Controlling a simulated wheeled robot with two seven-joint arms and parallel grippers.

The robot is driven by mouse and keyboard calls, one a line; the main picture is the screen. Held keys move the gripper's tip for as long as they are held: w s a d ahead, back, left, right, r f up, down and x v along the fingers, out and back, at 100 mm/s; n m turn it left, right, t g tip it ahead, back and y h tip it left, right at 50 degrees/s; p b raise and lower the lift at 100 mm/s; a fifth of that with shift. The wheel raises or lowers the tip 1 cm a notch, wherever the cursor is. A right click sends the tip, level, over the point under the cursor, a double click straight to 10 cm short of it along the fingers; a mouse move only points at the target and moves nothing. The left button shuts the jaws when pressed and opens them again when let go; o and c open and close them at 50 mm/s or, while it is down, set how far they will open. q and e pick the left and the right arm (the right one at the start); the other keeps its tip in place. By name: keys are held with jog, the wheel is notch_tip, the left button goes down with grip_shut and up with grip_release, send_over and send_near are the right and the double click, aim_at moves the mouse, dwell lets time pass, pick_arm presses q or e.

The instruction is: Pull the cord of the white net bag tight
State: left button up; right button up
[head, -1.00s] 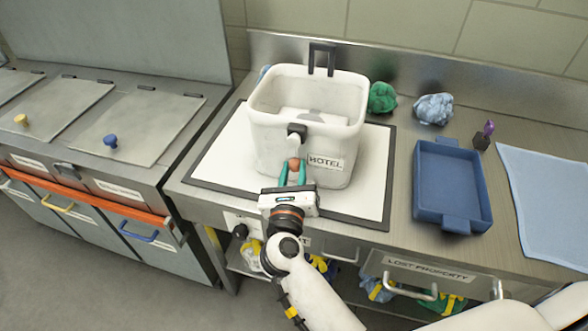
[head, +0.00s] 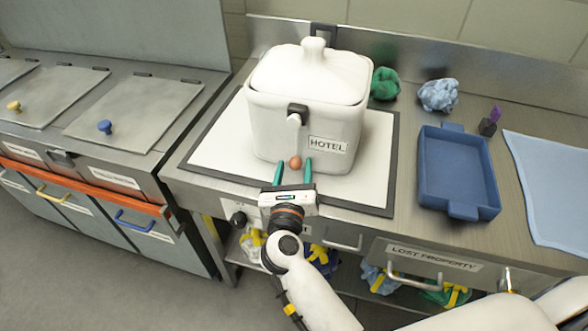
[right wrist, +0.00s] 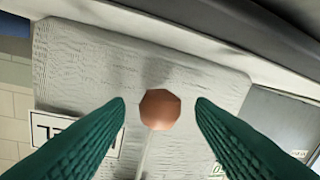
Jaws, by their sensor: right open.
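The white bag (head: 268,128), labelled HOTEL, stands on a white mat with a dark border. Its top is covered by a domed white piece (head: 312,72) with a knob. On its front is a black fitting (head: 298,109) with a short white part below. A brown bead (head: 295,162) sits low in front of the bag. In the right wrist view the bead (right wrist: 160,109) is on a thin pale cord (right wrist: 145,152). My right gripper (head: 293,172) is open, its green fingers on either side of the bead with gaps. My left gripper is not in view.
A blue tray (head: 455,172), a light blue cloth (head: 555,185), and green (head: 384,83) and pale blue (head: 438,95) bundles lie to the right. Lidded bins (head: 125,115) stand left. A drawer marked LOST PROPERTY (head: 430,256) is below the counter.

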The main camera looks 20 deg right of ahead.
jog(key=b+v, duration=0.1)
jog(key=v, duration=0.6)
jog(key=shift+s, duration=0.25)
jog(key=shift+a, duration=0.15)
